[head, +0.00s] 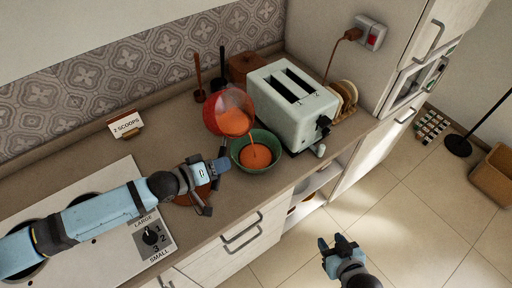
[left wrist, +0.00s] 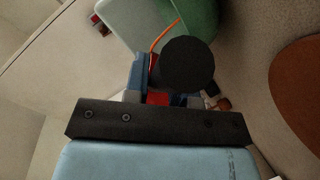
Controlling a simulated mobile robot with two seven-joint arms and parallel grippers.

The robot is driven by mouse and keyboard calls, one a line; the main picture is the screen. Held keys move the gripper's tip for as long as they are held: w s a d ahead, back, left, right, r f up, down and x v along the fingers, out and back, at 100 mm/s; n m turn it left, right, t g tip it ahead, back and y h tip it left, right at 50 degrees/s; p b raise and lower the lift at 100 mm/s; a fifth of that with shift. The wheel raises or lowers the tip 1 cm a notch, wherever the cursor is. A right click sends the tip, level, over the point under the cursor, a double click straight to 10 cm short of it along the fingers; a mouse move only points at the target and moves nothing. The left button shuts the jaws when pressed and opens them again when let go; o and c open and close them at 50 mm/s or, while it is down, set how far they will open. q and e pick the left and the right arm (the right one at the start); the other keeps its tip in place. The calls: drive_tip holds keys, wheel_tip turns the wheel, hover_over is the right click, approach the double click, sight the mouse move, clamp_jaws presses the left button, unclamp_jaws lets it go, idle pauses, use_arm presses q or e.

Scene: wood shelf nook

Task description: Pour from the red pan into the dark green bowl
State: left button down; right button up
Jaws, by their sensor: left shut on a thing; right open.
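The red pan (head: 223,100) is tilted over the dark green bowl (head: 273,143) in the head view, with orange liquid inside it. A thin orange stream runs from its rim into the bowl, which holds orange liquid (head: 254,158). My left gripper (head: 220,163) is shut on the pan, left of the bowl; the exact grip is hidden. In the left wrist view a dark round part hides most of the grip, a red piece (left wrist: 158,98) shows below it, and the bowl (left wrist: 204,22) and stream show above. My right gripper (head: 338,246) is open and empty above the floor.
A pale green toaster (head: 292,108) stands close behind and right of the bowl. A round brown board (head: 200,193) lies under my left gripper. A cooktop (head: 120,235) is at the left, and a "2 SCOOPS" card (head: 126,125) stands behind. The counter's front edge is near the bowl.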

use_arm(q)
drive_tip(key=shift+w+f, duration=0.1)
drive_tip(key=shift+w, duration=0.05)
idle(0.3)
drive_tip(key=shift+f, duration=0.2)
drive_tip(key=shift+m+b, duration=0.3)
drive_tip(key=shift+f+y, duration=0.25)
drive_tip(key=shift+y, duration=0.05)
drive_tip(key=shift+f, duration=0.15)
drive_tip(key=shift+m, duration=0.3)
